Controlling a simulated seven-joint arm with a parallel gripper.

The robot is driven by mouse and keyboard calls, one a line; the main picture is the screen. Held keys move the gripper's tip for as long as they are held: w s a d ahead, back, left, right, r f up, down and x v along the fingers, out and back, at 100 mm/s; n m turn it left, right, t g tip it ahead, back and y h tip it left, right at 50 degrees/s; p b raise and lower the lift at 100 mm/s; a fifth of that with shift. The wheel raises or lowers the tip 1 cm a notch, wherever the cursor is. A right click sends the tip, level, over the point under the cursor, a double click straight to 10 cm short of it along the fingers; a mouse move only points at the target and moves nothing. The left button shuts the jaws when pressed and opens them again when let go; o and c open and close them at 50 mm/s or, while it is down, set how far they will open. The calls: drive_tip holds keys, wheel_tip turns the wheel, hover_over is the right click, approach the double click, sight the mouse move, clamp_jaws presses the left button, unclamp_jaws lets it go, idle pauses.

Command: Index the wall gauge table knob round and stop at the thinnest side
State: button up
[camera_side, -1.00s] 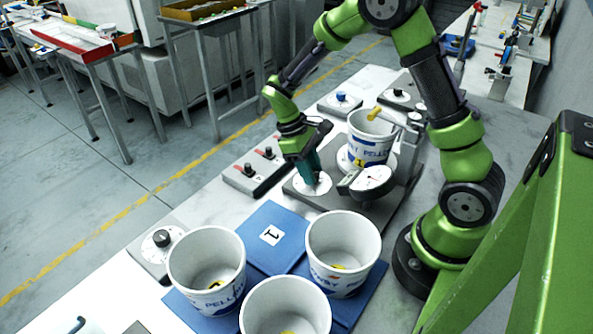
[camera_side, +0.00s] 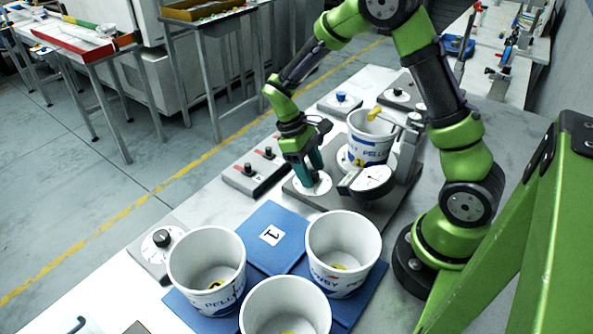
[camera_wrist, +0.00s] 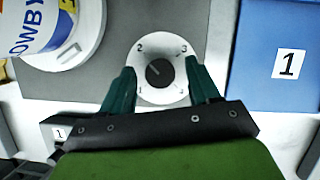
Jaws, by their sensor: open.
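The table knob (camera_wrist: 160,72) is a small dark knob on a white dial with numbers round its edge; 2 and 3 read clearly. Its pointer mark seems to aim up and left, toward the 2. My gripper (camera_wrist: 160,80) is open, one finger on each side of the knob with gaps between. In the side view my gripper (camera_side: 312,178) points down over the white dial (camera_side: 313,187) and hides the knob. A white cup (camera_side: 368,148) stands on the round table behind it; it also shows in the wrist view (camera_wrist: 38,22). The dial gauge (camera_side: 372,179) faces up beside the cup; its reading is too small to tell.
Several white cups, such as one at the front (camera_side: 285,312), stand on blue pads near a blue pad marked 1 (camera_side: 268,238). A grey box with black and red controls (camera_side: 254,173) lies left of my gripper. Another knob box (camera_side: 160,245) is at front left.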

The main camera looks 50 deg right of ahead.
drive_tip(key=v, duration=1.7)
drive_tip(key=shift+s, duration=0.15)
